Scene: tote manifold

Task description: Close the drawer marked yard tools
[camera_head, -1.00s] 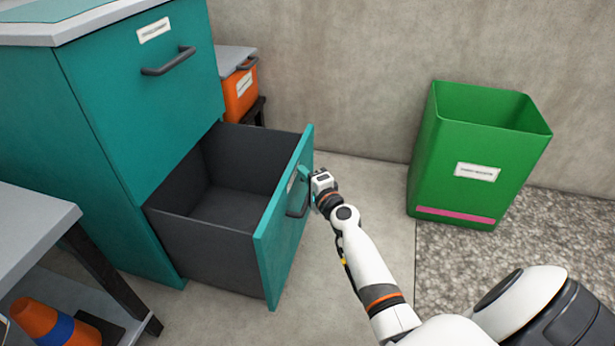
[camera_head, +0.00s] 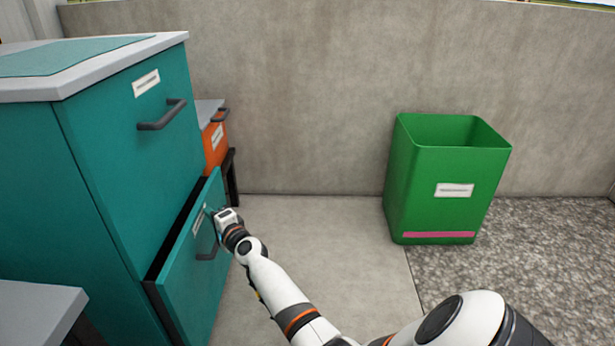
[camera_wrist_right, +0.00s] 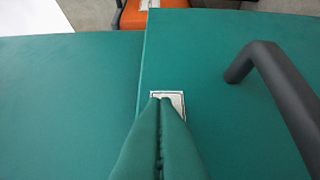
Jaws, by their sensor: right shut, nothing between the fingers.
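The teal cabinet (camera_head: 100,180) stands at the left in the head view. Its lower drawer (camera_head: 195,262) is open by a small gap, with a dark strip of its inside showing. The drawer front has a white label (camera_head: 199,219), too small to read, and a dark handle (camera_head: 207,250). My right gripper (camera_head: 222,214) is shut and empty, at the drawer front beside the label and handle. In the right wrist view its shut fingers (camera_wrist_right: 161,104) cover part of the label (camera_wrist_right: 175,99), with the handle (camera_wrist_right: 275,90) to the right. My left gripper is not in view.
The upper drawer (camera_head: 145,140) is shut, with its own label and handle. An orange box (camera_head: 214,145) stands behind the cabinet on a dark stand. A green bin (camera_head: 445,190) stands by the wall at right. A grey table corner (camera_head: 40,310) is at lower left. Floor between is clear.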

